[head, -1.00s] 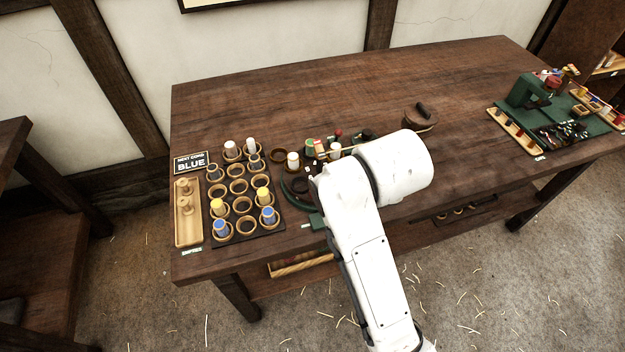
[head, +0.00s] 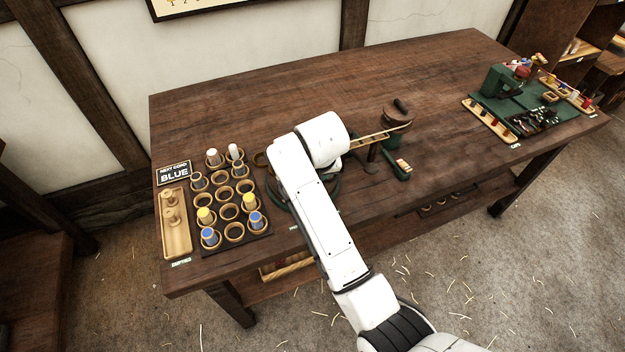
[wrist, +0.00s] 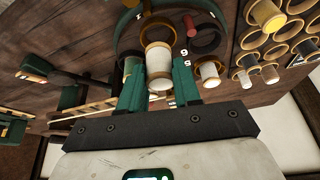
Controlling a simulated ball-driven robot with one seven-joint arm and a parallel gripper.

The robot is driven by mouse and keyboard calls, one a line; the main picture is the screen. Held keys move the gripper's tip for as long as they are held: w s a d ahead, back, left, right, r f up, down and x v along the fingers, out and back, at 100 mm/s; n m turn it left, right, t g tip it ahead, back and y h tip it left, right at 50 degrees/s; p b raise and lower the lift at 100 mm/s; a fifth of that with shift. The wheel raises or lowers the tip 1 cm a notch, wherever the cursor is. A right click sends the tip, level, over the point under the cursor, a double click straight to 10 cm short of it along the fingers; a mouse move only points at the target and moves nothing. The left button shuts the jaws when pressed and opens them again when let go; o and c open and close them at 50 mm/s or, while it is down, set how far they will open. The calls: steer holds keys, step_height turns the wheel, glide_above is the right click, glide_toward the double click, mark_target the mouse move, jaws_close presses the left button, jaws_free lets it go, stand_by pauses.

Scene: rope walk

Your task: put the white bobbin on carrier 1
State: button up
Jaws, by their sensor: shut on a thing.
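My gripper (wrist: 158,66) shows in the wrist view with its two green fingers shut on a white bobbin (wrist: 159,80). A wooden rim (wrist: 157,34) shows just beyond the bobbin; I cannot tell whether it touches it. The dark green carrier ring (wrist: 122,40) curves around this spot. Another white bobbin (wrist: 208,74) stands in a cup to the right. In the head view my arm hides the gripper, the held bobbin and most of the ring.
A rack (head: 262,233) of wooden cups holds white, yellow and blue bobbins at left. Beside it are a wooden tray (head: 178,240) and a sign (head: 173,173) reading BLUE. A lidded pot (head: 398,113) stands right of my arm. The table's back middle is clear.

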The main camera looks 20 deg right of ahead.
steer(key=shift+w+f, duration=0.35)
steer(key=shift+f, duration=0.05)
steer(key=shift+f+p, duration=0.45)
steer(key=shift+f, duration=1.15)
steer(key=shift+f, duration=0.1)
steer(key=o, duration=0.7)
steer(key=shift+o, duration=0.2)
steer(key=shift+r, duration=0.2)
steer(key=v, duration=1.1)
steer(key=shift+r, duration=0.35)
steer(key=shift+s+a, duration=0.1)
steer(key=shift+s, duration=0.05)
